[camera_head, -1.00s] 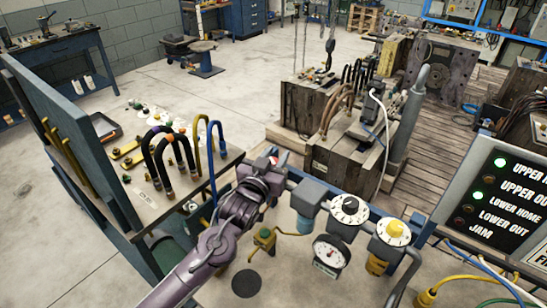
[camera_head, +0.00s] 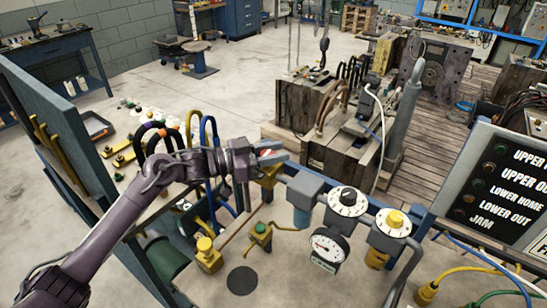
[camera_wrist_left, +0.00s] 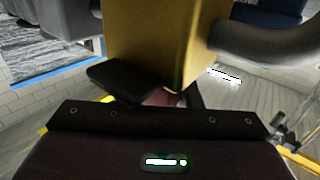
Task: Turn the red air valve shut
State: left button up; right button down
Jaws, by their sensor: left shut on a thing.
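The red air valve shows as a small red and white patch (camera_head: 266,153) between my left gripper's fingers in the head view. It sits on top of a yellow valve body (camera_head: 268,173) in the pipe line. My left gripper (camera_head: 268,151) is shut on the valve handle, coming in from the left. The fingers hide most of the handle, so its exact angle cannot be told. In the left wrist view the yellow body (camera_wrist_left: 165,40) is close ahead, with a dark red part (camera_wrist_left: 162,98) between the dark fingers. My right gripper is not in view.
Right of the valve along the pipe are a grey block (camera_head: 304,190), a black-and-white dial (camera_head: 347,201), a yellow-knobbed regulator (camera_head: 394,223) and a pressure gauge (camera_head: 325,247). A panel with unlit lamps (camera_head: 500,180) stands at right. Hoses (camera_head: 160,140) rise at left.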

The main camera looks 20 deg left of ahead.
pick_arm(q)
jog(key=shift+r+m+g+h+b, duration=0.1)
jog(key=shift+m+g+h+b, duration=0.65)
jog(key=shift+g, duration=0.35)
jog(key=o, duration=1)
jog(key=shift+d, duration=0.1)
jog(key=shift+s, duration=0.1)
